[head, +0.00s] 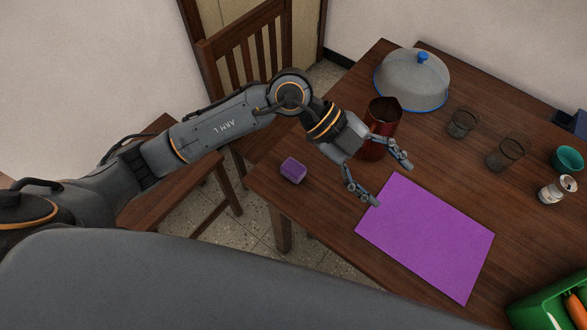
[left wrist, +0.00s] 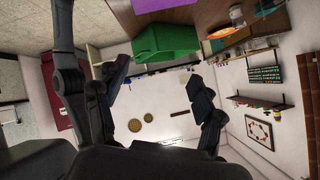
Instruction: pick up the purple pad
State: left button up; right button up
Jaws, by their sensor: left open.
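A small, thick purple pad (head: 293,170) lies on the wooden table near its left corner. My left gripper (head: 391,182) is open and empty. It is to the right of the pad and apart from it, over the upper left edge of a flat purple mat (head: 425,240). In the left wrist view my left gripper (left wrist: 160,90) also shows its fingers spread with nothing between them. The small pad does not show there, but part of the purple mat (left wrist: 150,4) does at the top. My right gripper is not in view.
A dark red metal pitcher (head: 378,146) stands right behind my left gripper. Farther back are a grey dome cover (head: 412,78) and two dark glasses (head: 461,122). A teal cup (head: 567,158), a can (head: 557,190) and a green crate (head: 555,305) are at the right. Around the pad is free room.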

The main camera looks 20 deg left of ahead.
pick_arm(q)
jog(key=w+a+f+n+t+y, duration=0.15)
jog(key=w+a+f+y, duration=0.25)
jog(key=a+f+y, duration=0.45)
jog(key=n+y+p, duration=0.1)
jog(key=n+y, duration=0.2)
send_over(293, 167)
jog(key=shift+t, duration=0.35)
notch_tip(293, 167, down, 6)
jog(key=shift+s+r, duration=0.1)
jog(key=shift+r, duration=0.1)
jog(key=shift+f+p, duration=0.7)
jog(key=shift+f, duration=2.3)
jog(key=c, duration=1)
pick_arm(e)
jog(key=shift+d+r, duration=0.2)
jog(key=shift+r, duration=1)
